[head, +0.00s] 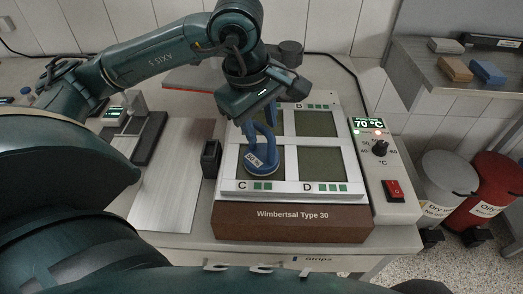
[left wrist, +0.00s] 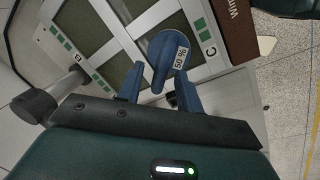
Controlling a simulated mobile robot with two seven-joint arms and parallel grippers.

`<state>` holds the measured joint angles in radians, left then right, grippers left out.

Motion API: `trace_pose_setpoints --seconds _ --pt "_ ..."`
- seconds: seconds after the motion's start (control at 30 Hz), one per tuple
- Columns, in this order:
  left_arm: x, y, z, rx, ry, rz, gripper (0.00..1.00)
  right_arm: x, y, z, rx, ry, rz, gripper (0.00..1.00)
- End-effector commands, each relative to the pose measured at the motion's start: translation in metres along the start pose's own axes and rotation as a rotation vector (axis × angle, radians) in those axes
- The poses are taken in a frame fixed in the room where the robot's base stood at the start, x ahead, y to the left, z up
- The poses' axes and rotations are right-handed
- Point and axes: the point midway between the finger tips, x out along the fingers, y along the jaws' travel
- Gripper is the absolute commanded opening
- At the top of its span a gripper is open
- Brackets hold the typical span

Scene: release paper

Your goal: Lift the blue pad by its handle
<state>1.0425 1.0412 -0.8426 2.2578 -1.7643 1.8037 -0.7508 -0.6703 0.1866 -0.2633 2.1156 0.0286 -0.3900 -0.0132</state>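In the left wrist view the two blue fingers (left wrist: 160,88) are apart, one on each side of the handle, with gaps showing. Whether either finger touches the handle is unclear. My right gripper is not in view.
A control box (head: 380,165) reading 70 °C stands right of the plate. A small black holder (head: 211,159) stands close on its left, beside a bare metal sheet (head: 165,190). A shelf (head: 420,65) with blocks is at upper right. Grey and red bins stand on the floor at right.

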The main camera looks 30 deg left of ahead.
Motion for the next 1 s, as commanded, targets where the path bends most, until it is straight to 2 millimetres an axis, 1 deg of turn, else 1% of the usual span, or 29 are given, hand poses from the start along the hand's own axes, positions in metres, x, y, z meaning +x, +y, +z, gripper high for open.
trace_pose_setpoints --seconds 0.03,0.13,0.37,0.47,0.8,0.83,1.0 --pt "0.0066 -0.0006 0.0 -0.001 -0.001 -0.003 0.36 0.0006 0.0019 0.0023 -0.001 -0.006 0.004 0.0" --pt "0.0143 -0.0005 -0.0001 0.0 0.0 -0.002 0.36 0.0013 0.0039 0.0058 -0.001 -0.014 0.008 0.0" --pt "0.0161 0.0 -0.0001 0.0 0.0 0.001 0.36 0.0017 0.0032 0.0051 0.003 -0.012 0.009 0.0" --pt "0.016 0.0 -0.0001 0.0 0.0 0.001 0.3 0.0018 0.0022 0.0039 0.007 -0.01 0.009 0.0" --pt "0.0157 0.0 -0.0001 0.0 0.0 0.001 0.02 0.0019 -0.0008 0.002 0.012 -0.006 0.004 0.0" --pt "0.0157 0.0 -0.0001 0.0 0.0 0.001 0.0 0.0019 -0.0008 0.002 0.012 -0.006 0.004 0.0" --pt "0.0156 0.0 -0.0001 0.0 0.0 0.001 0.0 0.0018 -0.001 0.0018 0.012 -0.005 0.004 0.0"
